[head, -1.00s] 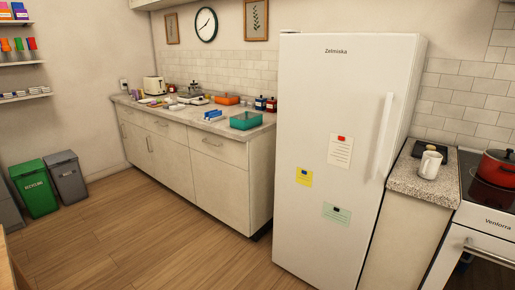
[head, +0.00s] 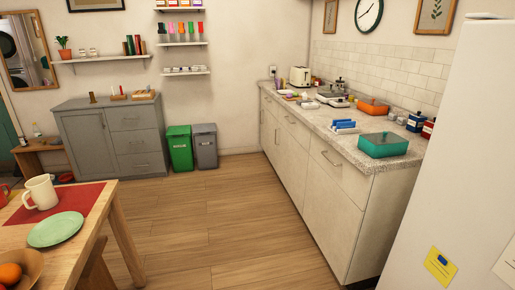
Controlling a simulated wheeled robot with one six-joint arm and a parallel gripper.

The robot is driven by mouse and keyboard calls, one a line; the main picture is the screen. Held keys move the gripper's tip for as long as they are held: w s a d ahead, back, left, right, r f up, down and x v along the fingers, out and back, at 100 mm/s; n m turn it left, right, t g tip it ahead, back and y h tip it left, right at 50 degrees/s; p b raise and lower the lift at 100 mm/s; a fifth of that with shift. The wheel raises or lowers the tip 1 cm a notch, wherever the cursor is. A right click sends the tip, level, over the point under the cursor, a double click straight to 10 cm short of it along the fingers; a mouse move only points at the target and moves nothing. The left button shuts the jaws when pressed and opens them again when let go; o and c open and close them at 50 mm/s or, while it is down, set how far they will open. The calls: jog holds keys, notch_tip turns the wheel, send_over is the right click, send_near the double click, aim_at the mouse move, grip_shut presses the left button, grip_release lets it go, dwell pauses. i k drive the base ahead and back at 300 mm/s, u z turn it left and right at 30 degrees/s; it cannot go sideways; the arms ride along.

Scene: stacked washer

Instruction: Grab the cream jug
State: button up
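A cream-coloured jug (head: 40,191) with a handle on its left side stands upright on the wooden table at the left of the head view. It is at the left end of a red placemat (head: 88,197), behind a pale green plate (head: 56,229). My gripper is not in view, so its state does not show.
A wooden bowl (head: 40,279) with fruit stands at the table's near edge; a red object is cut off at the left. Wooden floor (head: 220,235) is open between the table and the long counter (head: 325,160). The white fridge (head: 455,150) bounds the right.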

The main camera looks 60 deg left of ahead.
aim_at(40, 188)
jog(key=u, duration=2.3)
jog(key=i, duration=3.55)
jog(key=u, duration=2.95)
